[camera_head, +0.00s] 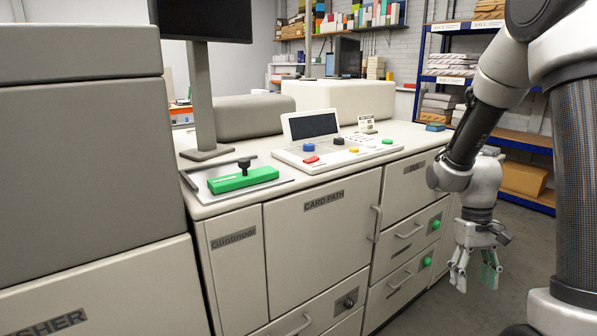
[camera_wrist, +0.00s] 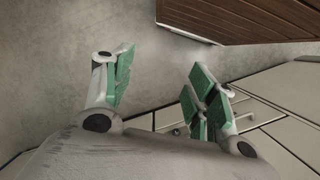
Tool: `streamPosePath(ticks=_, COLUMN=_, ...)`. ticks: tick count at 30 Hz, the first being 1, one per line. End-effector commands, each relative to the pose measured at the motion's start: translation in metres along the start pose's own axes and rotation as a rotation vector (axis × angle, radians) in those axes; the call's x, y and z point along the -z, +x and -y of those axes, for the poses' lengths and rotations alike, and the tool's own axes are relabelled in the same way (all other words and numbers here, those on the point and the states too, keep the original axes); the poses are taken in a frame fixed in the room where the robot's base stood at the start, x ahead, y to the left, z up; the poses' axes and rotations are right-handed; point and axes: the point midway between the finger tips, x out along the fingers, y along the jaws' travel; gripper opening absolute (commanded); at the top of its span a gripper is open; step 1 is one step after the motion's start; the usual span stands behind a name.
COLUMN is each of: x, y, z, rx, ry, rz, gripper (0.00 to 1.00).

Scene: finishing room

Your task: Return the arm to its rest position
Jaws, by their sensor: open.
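My gripper (camera_head: 475,268) hangs at the right in the head view, pointing down in front of the cabinet's drawers. In the wrist view my gripper (camera_wrist: 160,90) has its green-padded fingers spread apart, with nothing between them. My arm reaches down from the upper right, bent at the elbow. The gripper is apart from the cabinet top and holds nothing.
A cream cabinet (camera_head: 318,245) with drawers fills the middle. On it are a control panel (camera_head: 335,152) with coloured buttons and a green tool (camera_head: 243,179) on a tray. A blue shelf rack (camera_head: 527,143) stands behind. Grey floor (camera_head: 430,312) is clear below the gripper.

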Motion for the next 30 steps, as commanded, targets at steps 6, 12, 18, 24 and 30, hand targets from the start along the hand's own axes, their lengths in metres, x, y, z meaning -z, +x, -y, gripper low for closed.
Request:
streamPosePath(ticks=6, x=-0.085, y=-0.071, z=0.016, rx=0.029, ry=0.036, rz=-0.097, gripper=0.57)
streamPosePath(ticks=12, x=-0.137, y=-0.111, z=0.028, rx=0.049, ry=0.037, rz=-0.298, gripper=0.57)
streamPosePath(ticks=18, x=-0.165, y=-0.147, z=0.032, rx=0.048, ry=0.023, rz=-0.527, gripper=0.57)
streamPosePath(ticks=24, x=-0.177, y=-0.17, z=0.033, rx=0.047, ry=0.014, rz=-0.649, gripper=0.57)
streamPosePath(ticks=30, x=-0.178, y=-0.172, z=0.033, rx=0.047, ry=0.012, rz=-0.657, gripper=0.57)
